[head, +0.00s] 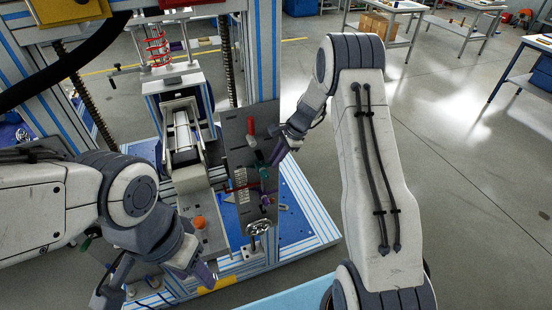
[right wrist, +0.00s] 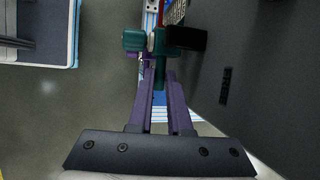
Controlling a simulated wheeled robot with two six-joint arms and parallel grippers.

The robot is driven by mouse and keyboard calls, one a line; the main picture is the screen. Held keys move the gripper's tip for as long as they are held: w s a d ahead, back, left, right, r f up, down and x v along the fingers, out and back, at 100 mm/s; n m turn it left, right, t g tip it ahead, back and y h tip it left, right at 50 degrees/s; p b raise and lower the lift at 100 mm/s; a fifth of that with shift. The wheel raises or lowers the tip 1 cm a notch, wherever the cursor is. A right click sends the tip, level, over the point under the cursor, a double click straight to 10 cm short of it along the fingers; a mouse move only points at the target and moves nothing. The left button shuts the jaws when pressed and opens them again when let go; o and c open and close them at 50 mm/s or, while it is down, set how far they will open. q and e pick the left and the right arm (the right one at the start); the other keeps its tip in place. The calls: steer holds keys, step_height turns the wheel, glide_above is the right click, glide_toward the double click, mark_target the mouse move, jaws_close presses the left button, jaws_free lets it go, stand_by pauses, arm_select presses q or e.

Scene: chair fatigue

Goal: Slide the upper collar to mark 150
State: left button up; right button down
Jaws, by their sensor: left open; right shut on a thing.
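My right gripper (head: 272,160) is shut on a teal collar piece (head: 262,170) in front of an upright grey panel (head: 235,135). In the right wrist view the purple fingers of this gripper (right wrist: 160,75) reach the teal collar (right wrist: 170,37), which has a dark block at its right. A white scale (head: 241,184) with fine marks is on the panel just left of the collar; its numbers are too small to read. A thin red piece lies across the scale. My left gripper (head: 160,284) is open and empty at the lower left, away from the collar.
A red handle (head: 250,128) sticks out of the panel above the collar. An orange knob (head: 199,222) is on the grey plate at the left. A blue-striped frame surrounds the machine.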

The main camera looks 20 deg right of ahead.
stand_by(0.9)
step_height(320, 180, down, 3)
steer(key=b, duration=0.2)
steer(key=shift+f+b, duration=0.1)
steer(key=shift+b, duration=0.25)
steer(key=c, duration=0.8)
jaws_free()
steer(key=shift+c, duration=0.2)
steer(key=shift+r, duration=0.2)
